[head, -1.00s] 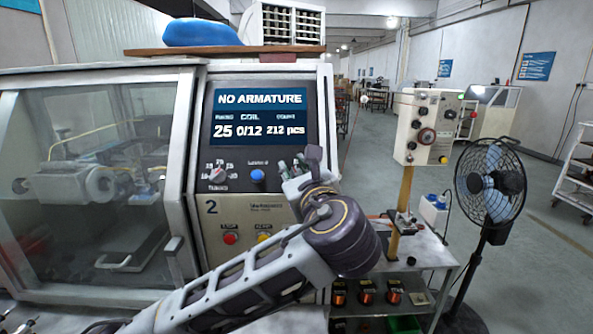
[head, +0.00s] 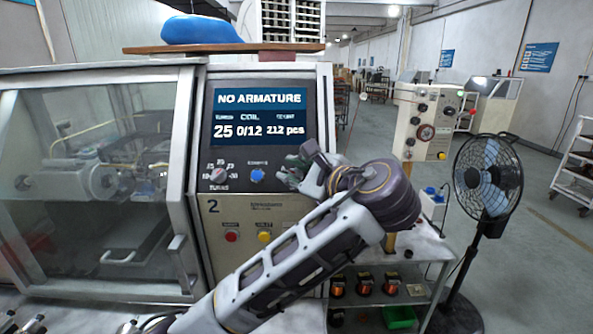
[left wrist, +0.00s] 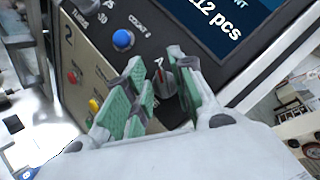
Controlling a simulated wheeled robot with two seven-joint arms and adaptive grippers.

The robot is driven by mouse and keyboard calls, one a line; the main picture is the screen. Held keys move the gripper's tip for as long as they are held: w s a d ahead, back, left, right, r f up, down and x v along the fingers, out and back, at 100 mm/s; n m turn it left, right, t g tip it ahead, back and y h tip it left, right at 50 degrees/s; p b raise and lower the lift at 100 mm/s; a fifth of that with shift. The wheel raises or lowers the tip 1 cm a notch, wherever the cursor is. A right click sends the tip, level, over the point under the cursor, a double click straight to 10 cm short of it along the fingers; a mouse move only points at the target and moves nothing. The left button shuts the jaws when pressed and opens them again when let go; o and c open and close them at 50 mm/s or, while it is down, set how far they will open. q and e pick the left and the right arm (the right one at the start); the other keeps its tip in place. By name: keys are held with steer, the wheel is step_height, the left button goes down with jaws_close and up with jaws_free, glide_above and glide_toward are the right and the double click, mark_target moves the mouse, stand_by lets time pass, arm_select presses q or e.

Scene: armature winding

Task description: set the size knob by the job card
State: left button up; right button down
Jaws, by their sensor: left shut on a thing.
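The winding machine's panel (head: 308,226) carries a turns knob (head: 218,175) at its left and a blue count button (head: 257,175), which also shows in the left wrist view (left wrist: 123,39). My left gripper (head: 296,170) is at the panel, right of the blue button. In the left wrist view a dark knob with a red and white mark (left wrist: 164,82) sits between the green-padded fingers of my left gripper (left wrist: 165,95), shut on it. In the head view the gripper hides this knob. Its scale is not readable. I cannot make out a job card. My right gripper is out of view.
The screen (head: 258,117) reads "NO ARMATURE", 25, 0/12, 212 pcs. Red (head: 231,236) and yellow (head: 264,236) buttons lie below. A glazed guard (head: 95,190) stands left. A shelf cart (head: 415,268), a control box (head: 426,122) and a fan (head: 488,178) stand right.

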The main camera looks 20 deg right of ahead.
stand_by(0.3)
arm_select(q)
steer(key=o, duration=0.7)
steer(key=shift+m+t, duration=0.3)
